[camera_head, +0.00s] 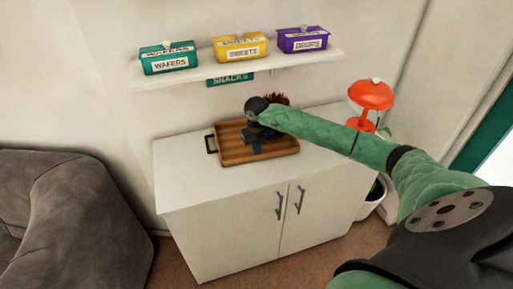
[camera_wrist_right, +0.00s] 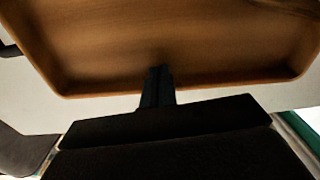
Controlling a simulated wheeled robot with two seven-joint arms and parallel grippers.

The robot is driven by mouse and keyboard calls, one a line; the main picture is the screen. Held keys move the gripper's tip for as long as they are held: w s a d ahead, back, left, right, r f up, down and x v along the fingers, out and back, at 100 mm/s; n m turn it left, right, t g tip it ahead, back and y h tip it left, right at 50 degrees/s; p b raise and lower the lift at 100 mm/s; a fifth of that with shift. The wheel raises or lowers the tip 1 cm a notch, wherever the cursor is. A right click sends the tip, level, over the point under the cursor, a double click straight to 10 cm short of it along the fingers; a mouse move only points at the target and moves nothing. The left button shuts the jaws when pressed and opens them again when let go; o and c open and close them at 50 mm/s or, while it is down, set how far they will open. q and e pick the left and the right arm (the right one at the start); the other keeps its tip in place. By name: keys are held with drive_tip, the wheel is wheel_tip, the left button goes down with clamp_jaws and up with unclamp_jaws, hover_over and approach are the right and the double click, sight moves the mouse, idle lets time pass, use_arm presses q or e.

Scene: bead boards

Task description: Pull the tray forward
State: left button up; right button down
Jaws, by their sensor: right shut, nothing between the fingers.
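The wooden tray (camera_head: 233,154) lies on the white cabinet top, with a dark handle (camera_head: 210,144) at its left end. My right gripper (camera_head: 256,146) is shut with nothing between its fingers. It points down over the middle of the tray. In the right wrist view the tray (camera_wrist_right: 110,45) fills the upper part, and the shut fingers (camera_wrist_right: 158,75) reach over its near rim into its inside. I cannot tell whether the fingertips touch the tray floor. The tray's right end is partly hidden by my right arm. My left gripper is not in view.
The white cabinet (camera_head: 230,235) has free top in front of the tray. A shelf (camera_head: 205,75) above holds the wafers box (camera_head: 168,58), sweets box (camera_head: 240,48) and a purple box (camera_head: 302,40). A red lamp (camera_head: 371,95) stands right. A grey armchair (camera_head: 75,225) is at left.

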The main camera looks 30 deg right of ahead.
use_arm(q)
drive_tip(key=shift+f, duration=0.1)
use_arm(e)
drive_tip(key=shift+f, duration=0.1)
